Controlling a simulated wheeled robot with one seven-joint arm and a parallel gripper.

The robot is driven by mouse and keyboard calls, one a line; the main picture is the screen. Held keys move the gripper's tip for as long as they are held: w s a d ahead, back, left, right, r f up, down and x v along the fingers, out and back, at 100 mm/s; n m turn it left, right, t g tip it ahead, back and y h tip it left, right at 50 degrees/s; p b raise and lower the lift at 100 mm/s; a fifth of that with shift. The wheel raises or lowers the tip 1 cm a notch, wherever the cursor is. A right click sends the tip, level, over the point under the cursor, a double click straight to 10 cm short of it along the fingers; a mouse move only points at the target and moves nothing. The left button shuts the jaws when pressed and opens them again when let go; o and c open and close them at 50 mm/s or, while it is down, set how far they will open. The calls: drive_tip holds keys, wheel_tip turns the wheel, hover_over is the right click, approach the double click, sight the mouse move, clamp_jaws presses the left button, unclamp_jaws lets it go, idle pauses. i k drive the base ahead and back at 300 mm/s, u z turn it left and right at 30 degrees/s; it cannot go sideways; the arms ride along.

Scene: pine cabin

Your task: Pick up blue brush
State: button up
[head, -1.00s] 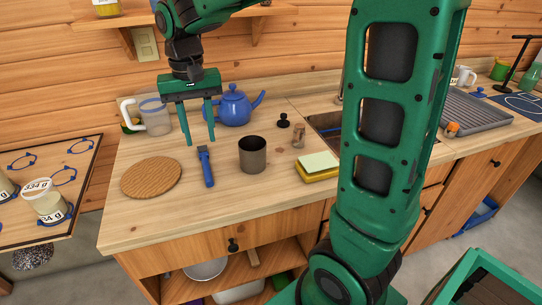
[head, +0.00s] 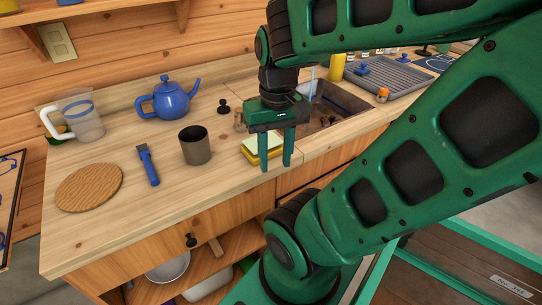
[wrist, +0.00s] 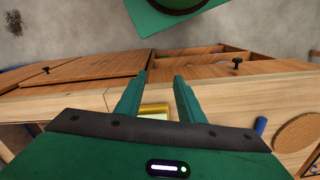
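The blue brush (head: 148,165) lies on the wooden counter between the round woven mat and the dark metal cup. Its blue handle end also shows at the right of the wrist view (wrist: 260,125). My gripper (head: 277,167) is open and empty, with its fingers pointing down near the counter's front edge. It is well to the right of the brush, beside the yellow sponge. In the wrist view my two fingers (wrist: 158,82) are apart with nothing between their tips.
A woven mat (head: 89,187), metal cup (head: 195,146), blue teapot (head: 168,101), clear pitcher (head: 86,118) and black stopper (head: 223,105) stand on the counter. A yellow sponge (head: 251,151) lies behind my fingers. The sink (head: 335,103) is to the right. Bare counter lies before the cup.

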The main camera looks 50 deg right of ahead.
sight(145, 155)
drive_tip(key=z, duration=0.1)
drive_tip(key=k, duration=1.1)
drive_tip(key=u, duration=0.3)
drive_tip(key=i, duration=1.5)
drive_tip(key=z, duration=0.05)
